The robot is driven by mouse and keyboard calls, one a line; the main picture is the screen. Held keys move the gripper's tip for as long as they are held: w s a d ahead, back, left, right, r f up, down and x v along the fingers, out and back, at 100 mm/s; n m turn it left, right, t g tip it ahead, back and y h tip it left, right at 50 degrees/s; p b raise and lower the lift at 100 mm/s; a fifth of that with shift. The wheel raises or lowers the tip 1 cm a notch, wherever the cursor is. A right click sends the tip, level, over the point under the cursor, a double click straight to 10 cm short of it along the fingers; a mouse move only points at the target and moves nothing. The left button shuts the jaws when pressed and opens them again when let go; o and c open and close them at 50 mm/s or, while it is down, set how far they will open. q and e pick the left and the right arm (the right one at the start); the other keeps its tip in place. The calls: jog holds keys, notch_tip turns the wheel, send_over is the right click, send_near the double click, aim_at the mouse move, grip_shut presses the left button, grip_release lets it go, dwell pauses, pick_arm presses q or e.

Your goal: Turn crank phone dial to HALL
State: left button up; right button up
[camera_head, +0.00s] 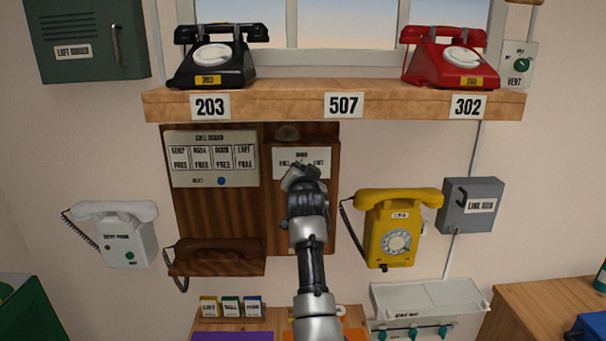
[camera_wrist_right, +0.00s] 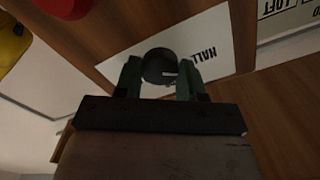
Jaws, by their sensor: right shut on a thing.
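The dark wooden crank phone panel (camera_head: 287,223) hangs on the wall under the shelf. Its white dial plate (camera_head: 320,163) is partly covered by my right gripper (camera_head: 300,178) in the head view. In the right wrist view, a dark round knob (camera_wrist_right: 158,62) sits on that plate, between the two green fingers of my right gripper (camera_wrist_right: 158,78), which is shut on it. A small pale mark shows on the knob's lower right. The word HALL (camera_wrist_right: 203,57) reads upside down to the knob's right. My left gripper is not in view.
The shelf (camera_head: 270,104) above carries a black phone (camera_head: 221,60) and a red phone (camera_head: 447,62). A brown handset (camera_head: 217,253) lies to the left under the call board (camera_head: 211,158). A yellow phone (camera_head: 388,235) hangs close on the right.

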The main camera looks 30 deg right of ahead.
jog(key=shift+r+n, duration=0.1)
jog(key=shift+n, duration=0.2)
dwell(0.4)
jog(key=o, duration=0.9)
jog(key=shift+s+a+f+b, duration=0.2)
jog(key=shift+s+a+b, duration=0.15)
jog(key=shift+s, duration=0.15)
jog(key=shift+b+v, duration=1.75)
jog(key=shift+v, duration=3)
jog(key=shift+d+r, duration=0.1)
